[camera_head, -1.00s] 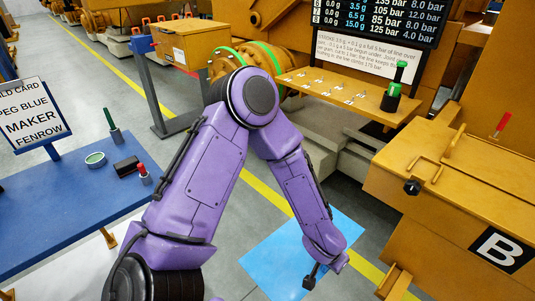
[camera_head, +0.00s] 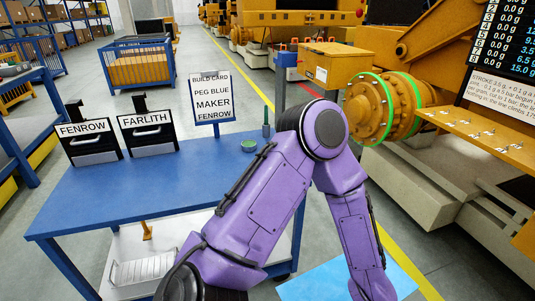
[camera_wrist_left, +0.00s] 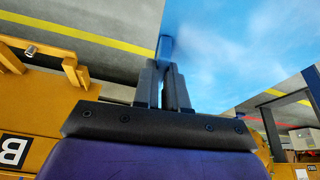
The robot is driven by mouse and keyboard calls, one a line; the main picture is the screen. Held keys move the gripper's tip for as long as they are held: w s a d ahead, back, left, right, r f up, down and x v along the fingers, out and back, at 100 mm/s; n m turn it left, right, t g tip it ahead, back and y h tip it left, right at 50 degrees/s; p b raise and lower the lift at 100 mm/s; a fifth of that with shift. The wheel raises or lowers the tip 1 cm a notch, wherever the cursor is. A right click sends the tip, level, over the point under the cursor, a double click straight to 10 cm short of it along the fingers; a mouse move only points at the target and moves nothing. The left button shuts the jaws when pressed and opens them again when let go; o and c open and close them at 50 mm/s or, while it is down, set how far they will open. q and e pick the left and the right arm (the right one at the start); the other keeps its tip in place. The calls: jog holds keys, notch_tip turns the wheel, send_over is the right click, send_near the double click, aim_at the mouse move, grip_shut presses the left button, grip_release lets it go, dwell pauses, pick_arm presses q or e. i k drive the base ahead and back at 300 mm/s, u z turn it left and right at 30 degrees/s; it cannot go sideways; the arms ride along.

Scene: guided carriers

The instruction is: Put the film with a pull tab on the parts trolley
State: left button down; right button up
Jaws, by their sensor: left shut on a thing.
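In the head view part of the film (camera_head: 312,284) shows low beside my purple left arm, above the floor; the gripper itself is below the picture edge. A blue-topped table (camera_head: 130,205) with a white lower shelf stands to the left of the arm. I cannot tell for sure whether it is the parts trolley. My right gripper is not in view.
The front of the top is clear. An orange machine (camera_head: 440,190) stands at right.

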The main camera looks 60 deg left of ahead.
aim_at(149, 186)
jog(key=u, duration=0.05)
jog(key=k, duration=0.5)
jog(key=u, duration=2.6)
